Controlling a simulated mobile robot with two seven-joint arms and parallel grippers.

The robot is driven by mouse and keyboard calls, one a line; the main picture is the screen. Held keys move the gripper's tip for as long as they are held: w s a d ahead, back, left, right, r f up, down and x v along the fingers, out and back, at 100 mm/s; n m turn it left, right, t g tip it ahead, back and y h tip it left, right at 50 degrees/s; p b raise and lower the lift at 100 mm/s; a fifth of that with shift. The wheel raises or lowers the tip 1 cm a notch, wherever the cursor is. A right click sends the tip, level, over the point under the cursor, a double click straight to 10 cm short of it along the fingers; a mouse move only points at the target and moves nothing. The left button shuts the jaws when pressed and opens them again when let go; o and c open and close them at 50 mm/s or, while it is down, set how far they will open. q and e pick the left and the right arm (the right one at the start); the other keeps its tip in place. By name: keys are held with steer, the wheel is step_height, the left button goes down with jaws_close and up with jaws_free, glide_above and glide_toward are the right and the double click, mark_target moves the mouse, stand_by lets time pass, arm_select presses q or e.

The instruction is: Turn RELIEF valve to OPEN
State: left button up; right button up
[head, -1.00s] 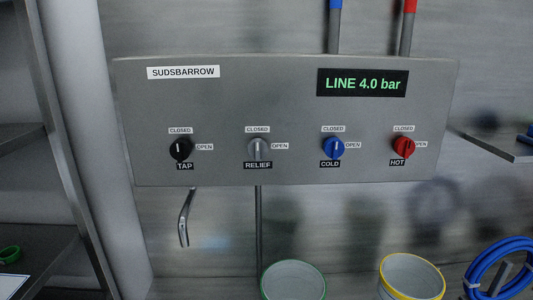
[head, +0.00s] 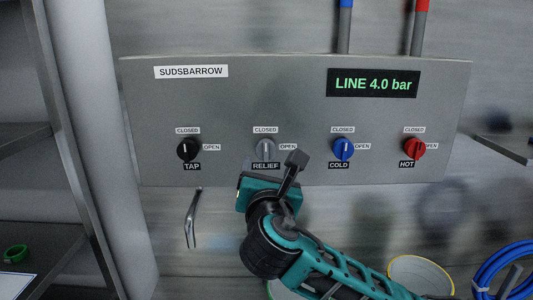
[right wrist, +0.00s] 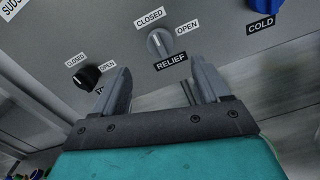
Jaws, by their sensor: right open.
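The RELIEF valve (head: 265,149) is a grey knob on the grey panel, its pointer up toward CLOSED. OPEN is marked to its right. In the right wrist view the RELIEF knob (right wrist: 160,42) sits beyond the fingertips, roughly midway between them and apart from them. My right gripper (right wrist: 160,80) is open and empty. In the head view my right gripper (head: 269,172) is just below and in front of the knob, over the panel's lower edge. My left gripper is out of view.
The black TAP knob (head: 188,149) is to the left, the blue COLD knob (head: 342,149) and red HOT knob (head: 414,149) to the right. The display (head: 373,83) reads LINE 4.0 bar. A bent spout (head: 192,218) hangs below TAP. A yellow-rimmed bucket (head: 422,268) stands below.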

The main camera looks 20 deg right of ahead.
mark_target(266, 150)
steer(key=x, duration=0.9)
steer(key=shift+w+d, duration=0.1)
steer(key=shift+w, duration=0.25)
steer(key=shift+f, duration=0.1)
steer(key=c, duration=1)
steer(key=shift+c, duration=0.2)
